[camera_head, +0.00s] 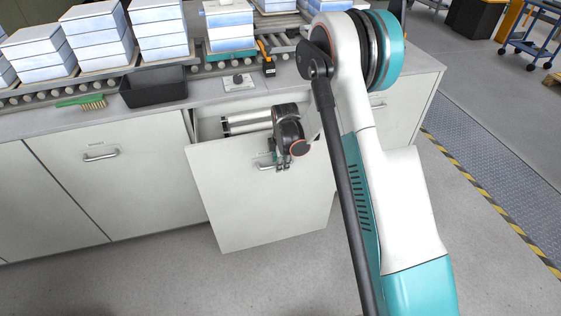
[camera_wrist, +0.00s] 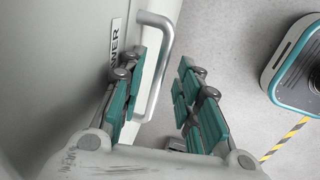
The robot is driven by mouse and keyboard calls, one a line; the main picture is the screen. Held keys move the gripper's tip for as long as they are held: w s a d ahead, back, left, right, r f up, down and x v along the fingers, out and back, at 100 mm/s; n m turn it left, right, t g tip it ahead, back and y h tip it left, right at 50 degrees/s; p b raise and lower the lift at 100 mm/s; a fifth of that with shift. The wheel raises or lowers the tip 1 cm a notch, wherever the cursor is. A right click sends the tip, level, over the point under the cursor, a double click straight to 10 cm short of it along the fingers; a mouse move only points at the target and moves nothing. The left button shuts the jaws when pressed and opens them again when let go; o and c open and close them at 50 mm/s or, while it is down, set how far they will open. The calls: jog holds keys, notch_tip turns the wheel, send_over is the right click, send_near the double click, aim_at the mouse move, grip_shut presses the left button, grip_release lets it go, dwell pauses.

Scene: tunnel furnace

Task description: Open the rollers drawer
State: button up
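The rollers drawer (camera_head: 262,210) is a light grey front pulled partly out of the counter. Metal rollers (camera_head: 245,121) show inside behind its top edge. Its handle (camera_wrist: 163,60) is a silver bar, partly covered by my gripper (camera_head: 279,162) in the head view. In the wrist view, the fingers of my gripper (camera_wrist: 165,82) are spread, with the bar between them and a gap on the right finger's side. The left finger is close to the drawer front and its label (camera_wrist: 115,42), which is partly hidden. Whether the left finger touches the bar is unclear.
Closed cabinet fronts (camera_head: 88,172) flank the drawer. The counter above holds a black bin (camera_head: 153,88), a brush (camera_head: 82,101) and stacked white-blue blocks (camera_head: 160,30) on a roller conveyor. The floor (camera_head: 150,280) in front of the drawer is clear.

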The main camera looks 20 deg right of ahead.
notch_tip(320, 180, up, 12)
jog(key=s, duration=0.2)
jog(key=shift+s, duration=0.2)
dwell(0.3)
dwell(0.4)
jog(key=s+r+m+t, duration=0.2)
jog(key=s+r+m, duration=0.7)
jog(key=s+r, duration=0.75)
jog(key=s+a+r+m+t, duration=0.1)
jog(key=s+r+m+t, duration=0.1)
jog(key=s+m, duration=0.7)
jog(key=s+t, duration=0.1)
jog(key=s, duration=0.6)
jog(key=shift+r, duration=0.4)
